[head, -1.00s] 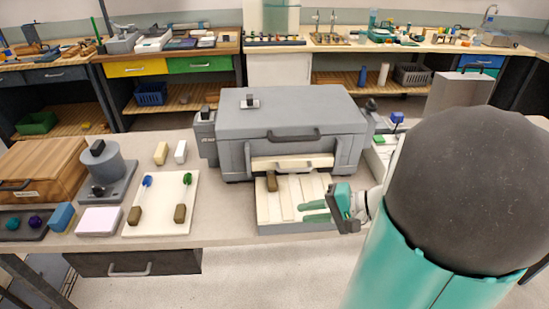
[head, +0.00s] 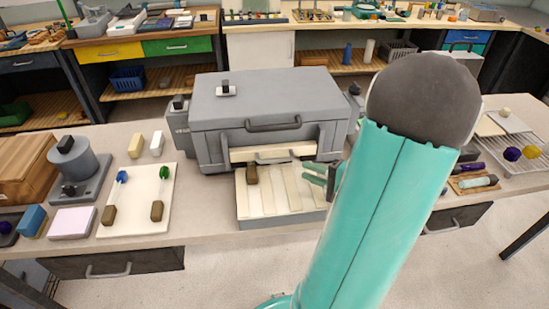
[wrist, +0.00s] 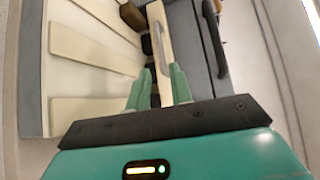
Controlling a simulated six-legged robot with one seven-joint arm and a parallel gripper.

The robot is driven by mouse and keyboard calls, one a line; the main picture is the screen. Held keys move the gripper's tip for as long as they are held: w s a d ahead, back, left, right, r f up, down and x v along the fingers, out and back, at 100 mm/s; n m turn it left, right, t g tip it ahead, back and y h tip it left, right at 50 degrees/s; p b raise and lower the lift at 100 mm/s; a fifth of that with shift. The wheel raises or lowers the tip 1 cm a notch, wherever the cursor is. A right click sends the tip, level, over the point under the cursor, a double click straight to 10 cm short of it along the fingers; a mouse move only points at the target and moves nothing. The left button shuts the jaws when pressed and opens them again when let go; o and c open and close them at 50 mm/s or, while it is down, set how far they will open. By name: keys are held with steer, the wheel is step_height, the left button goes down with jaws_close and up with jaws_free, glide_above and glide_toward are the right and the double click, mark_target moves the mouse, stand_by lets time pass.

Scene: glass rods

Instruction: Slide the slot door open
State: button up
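The slot door is a cream panel (head: 245,154) low on the front of the grey machine (head: 268,107). It has a thin grey bar handle (head: 275,158), which also shows in the wrist view (wrist: 160,43). My gripper (head: 312,173) is at the right end of the door, above the slatted cream tray. In the wrist view my two green fingers (wrist: 160,73) stand apart, with the cream door and the near end of its handle beyond and between them. I cannot tell whether they touch the door. My arm hides the machine's lower right corner.
A slatted cream tray (head: 270,194) juts out below the door, with a brown block (head: 252,174) at its back. A larger dark handle (head: 273,124) sits above the door. A white board with rods (head: 140,205) lies left. My arm covers the right side.

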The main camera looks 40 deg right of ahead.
mark_target(278, 160)
steer(key=x, duration=1.1)
steer(key=shift+w, duration=0.1)
jaws_close()
